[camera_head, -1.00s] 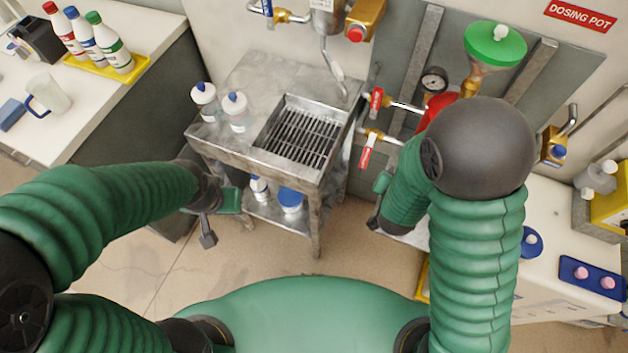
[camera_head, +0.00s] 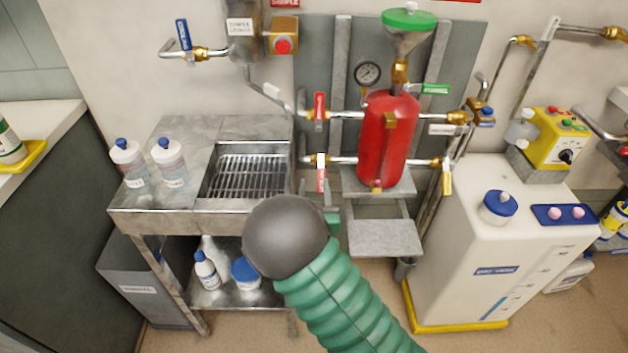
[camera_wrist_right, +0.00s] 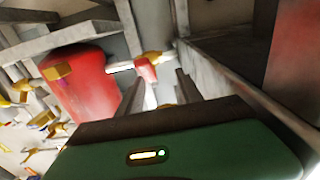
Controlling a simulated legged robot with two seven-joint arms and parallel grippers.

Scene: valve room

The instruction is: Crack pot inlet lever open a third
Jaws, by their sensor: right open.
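The red dosing pot (camera_head: 388,140) stands upright on a bracket against a grey panel. Two pipes meet its left side. I cannot read which is the inlet lever. My right gripper (camera_head: 317,194) is just below the lower lever, partly hidden by my arm. In the right wrist view its fingers (camera_wrist_right: 160,84) are apart and empty, with a red lever end (camera_wrist_right: 147,70) beyond them. The pot (camera_wrist_right: 80,85) shows at left there. My left gripper is out of view.
A steel sink stand (camera_head: 160,222) with bottles is left of my right arm. A green funnel (camera_head: 408,18) tops the pot. A grey step (camera_head: 385,238) lies below it. A white tank (camera_head: 495,255) stands at right.

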